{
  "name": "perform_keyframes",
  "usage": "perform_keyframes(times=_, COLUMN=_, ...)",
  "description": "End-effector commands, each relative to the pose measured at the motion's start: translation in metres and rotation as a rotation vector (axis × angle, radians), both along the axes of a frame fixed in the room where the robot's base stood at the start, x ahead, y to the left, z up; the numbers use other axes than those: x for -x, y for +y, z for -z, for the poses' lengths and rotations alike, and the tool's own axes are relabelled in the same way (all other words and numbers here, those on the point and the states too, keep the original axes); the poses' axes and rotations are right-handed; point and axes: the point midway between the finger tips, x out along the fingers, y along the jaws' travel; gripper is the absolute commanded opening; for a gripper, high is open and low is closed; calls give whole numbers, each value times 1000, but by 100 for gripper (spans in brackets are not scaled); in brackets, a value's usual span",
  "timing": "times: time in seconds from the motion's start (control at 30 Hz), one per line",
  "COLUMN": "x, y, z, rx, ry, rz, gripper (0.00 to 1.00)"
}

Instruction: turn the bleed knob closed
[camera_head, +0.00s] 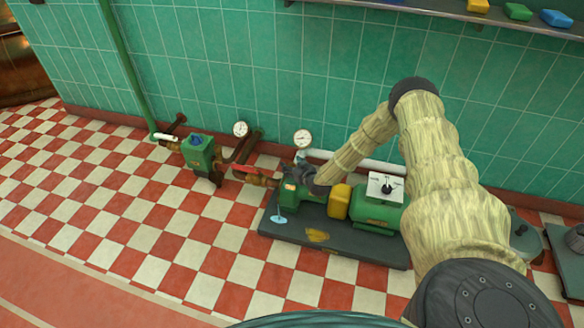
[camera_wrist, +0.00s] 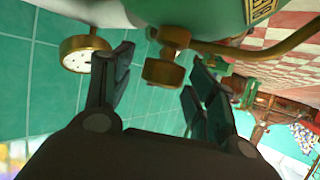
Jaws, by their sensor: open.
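A small brass knob (camera_wrist: 162,72), which I take to be the bleed knob, hangs below a green casing (camera_wrist: 200,12) in the wrist view. My gripper (camera_wrist: 158,88) is open, with one dark finger on each side of the knob. I see gaps between knob and fingers, and cannot tell how deep it sits between them. In the head view my gripper (camera_head: 304,172) is at the left end of the green pump (camera_head: 374,222), small and partly covered by my arm. The knob cannot be made out there.
A gauge (camera_head: 303,138) stands just behind my gripper, and a brass-rimmed gauge (camera_wrist: 85,53) shows near the left finger. A brass pipe (camera_wrist: 250,52) runs to the right of the knob. A red-handled valve (camera_head: 245,169) and green box (camera_head: 198,153) stand left. The checkered floor in front is clear.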

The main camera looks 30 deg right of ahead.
Motion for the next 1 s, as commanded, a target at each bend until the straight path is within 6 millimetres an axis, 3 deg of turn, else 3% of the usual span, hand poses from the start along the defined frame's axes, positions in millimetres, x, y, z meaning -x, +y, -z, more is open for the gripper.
perform_keyframes(times=0.37, x=-4, y=0, z=1, rx=0, ry=0, rz=0, gripper=56)
perform_keyframes(times=0.6, x=-3, y=-1, z=1, rx=0, ry=0, rz=0, gripper=12)
perform_keyframes(times=1.0, x=-3, y=0, z=0, rx=1, ry=1, rz=39, gripper=11)
